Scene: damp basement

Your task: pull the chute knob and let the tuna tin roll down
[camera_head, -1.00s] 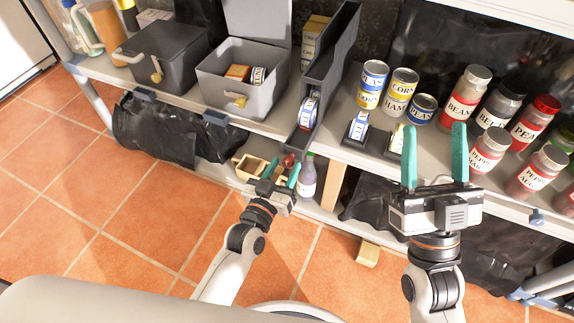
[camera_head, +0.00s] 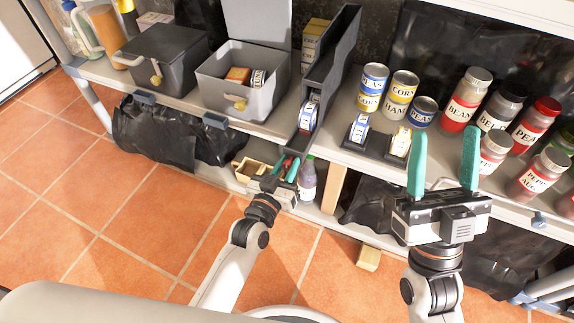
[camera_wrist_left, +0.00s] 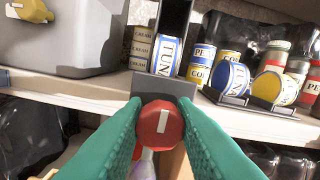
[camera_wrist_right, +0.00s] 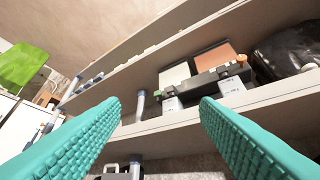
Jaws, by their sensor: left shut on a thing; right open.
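The grey chute (camera_head: 333,65) slopes down to the shelf's front edge. The tuna tin (camera_head: 308,115) stands on its rim low in the chute; its TUNA label shows in the left wrist view (camera_wrist_left: 166,55). The red chute knob (camera_wrist_left: 161,124) is below the chute's front end, between my left fingers. My left gripper (camera_head: 285,168) is shut on the knob, below the shelf edge. My right gripper (camera_head: 444,162) is open and empty in front of the shelf, near the jars.
An open grey box (camera_head: 240,82) stands left of the chute. Tins (camera_head: 371,88), two small stands and several jars (camera_head: 466,98) stand on the right. A purple bottle (camera_head: 307,180) and a wooden tray (camera_head: 250,168) are below the chute.

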